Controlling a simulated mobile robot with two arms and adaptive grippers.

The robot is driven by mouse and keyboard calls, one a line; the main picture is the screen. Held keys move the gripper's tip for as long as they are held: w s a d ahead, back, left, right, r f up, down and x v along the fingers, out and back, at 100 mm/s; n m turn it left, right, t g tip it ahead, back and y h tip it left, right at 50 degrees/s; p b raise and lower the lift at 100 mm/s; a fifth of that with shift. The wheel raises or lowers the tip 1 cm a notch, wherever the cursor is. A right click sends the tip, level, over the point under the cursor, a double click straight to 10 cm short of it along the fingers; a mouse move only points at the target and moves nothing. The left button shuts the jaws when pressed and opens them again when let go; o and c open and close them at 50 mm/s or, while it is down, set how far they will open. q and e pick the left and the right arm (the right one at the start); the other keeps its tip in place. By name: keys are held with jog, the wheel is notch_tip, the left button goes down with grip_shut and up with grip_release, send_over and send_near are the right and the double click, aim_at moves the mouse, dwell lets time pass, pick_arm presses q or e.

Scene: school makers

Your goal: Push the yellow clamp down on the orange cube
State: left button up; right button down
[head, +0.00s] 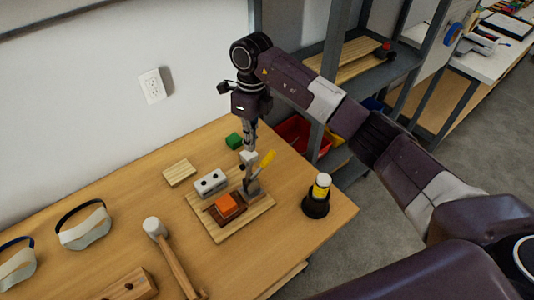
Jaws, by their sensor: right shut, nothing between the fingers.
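The orange cube (227,204) sits in a dark brown recess on a wooden board (239,228) on the table. The yellow clamp handle (267,159) sticks up and leans to the right, above the grey metal body of the clamp (252,187). The clamp stands on the board to the right of the cube. My right gripper (248,147) is shut and points down from above. Its tips are close to the handle's left side and the top of the clamp; I cannot tell whether they touch. My left gripper is not in view.
A grey block with holes (210,183) is on the board. Around it are a green cube (234,140), a small wooden piece (179,172), a mallet (170,255), goggles (84,228) and a black holder with a yellow item (316,204). A shelf (352,68) stands behind.

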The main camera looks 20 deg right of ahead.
jog(key=shift+h, duration=0.8)
jog(key=d, duration=0.1)
jog(key=d+r, duration=0.1)
jog(key=d, duration=0.1)
jog(key=d+r, duration=0.1)
jog(key=shift+w+d, duration=0.15)
jog(key=shift+w, duration=0.2)
jog(key=shift+f, duration=0.15)
